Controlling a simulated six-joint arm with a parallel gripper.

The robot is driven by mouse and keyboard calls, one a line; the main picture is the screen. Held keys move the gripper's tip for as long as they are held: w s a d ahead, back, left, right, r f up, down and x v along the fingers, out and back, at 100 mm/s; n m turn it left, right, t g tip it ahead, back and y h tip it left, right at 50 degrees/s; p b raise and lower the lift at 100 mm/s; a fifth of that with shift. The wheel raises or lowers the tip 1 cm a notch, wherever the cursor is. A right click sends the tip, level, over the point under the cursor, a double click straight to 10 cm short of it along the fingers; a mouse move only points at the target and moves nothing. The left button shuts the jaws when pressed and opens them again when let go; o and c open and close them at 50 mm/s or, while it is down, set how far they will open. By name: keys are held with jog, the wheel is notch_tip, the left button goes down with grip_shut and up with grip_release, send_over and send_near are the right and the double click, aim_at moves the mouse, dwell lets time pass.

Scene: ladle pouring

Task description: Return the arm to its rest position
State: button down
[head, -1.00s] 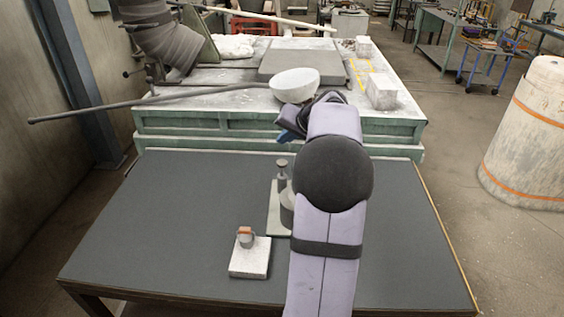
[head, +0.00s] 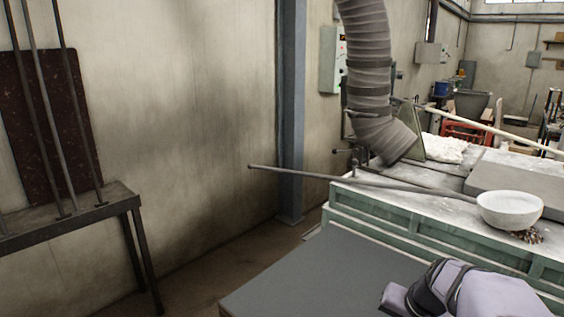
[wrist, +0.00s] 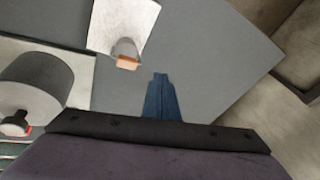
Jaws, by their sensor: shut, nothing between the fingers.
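My gripper (wrist: 160,78) shows in the wrist view as blue fingers shut together with nothing between them, above the dark grey table (wrist: 225,75). In the head view only part of my arm shows at the lower right, and the fingers cannot be made out. The ladle, with a white bowl (head: 510,211) and a long grey handle (head: 330,178), rests on the green-sided bench (head: 400,223), apart from my gripper. Its handle juts out past the bench's left edge.
In the wrist view, a pale block (wrist: 118,20) with a small orange-banded piece (wrist: 127,55) lies just beyond my fingers. A dark-topped grey cylinder (wrist: 38,80) stands at left. A side table (head: 75,220) with upright rods stands by the wall.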

jog(key=s+a+f+n, duration=0.1)
jog(key=s+a, duration=0.1)
jog(key=s+a+f+g, duration=0.1)
jog(key=s+a, duration=0.2)
jog(key=s+a+f+n+g, duration=0.1)
jog(key=s+a+f, duration=0.1)
jog(key=a, duration=0.1)
jog(key=shift+s+n, duration=0.3)
jog(key=shift+s, duration=0.1)
jog(key=s+a+f+n+g+h, duration=0.1)
jog(key=s+a+f+n+g, duration=0.1)
jog(key=s, duration=0.8)
jog(key=shift+s+a+f+n, duration=0.3)
jog(key=shift+a+f+n, duration=0.3)
jog(key=shift+a+f, duration=0.3)
jog(key=shift+w+r, duration=0.1)
jog(key=shift+w, duration=0.05)
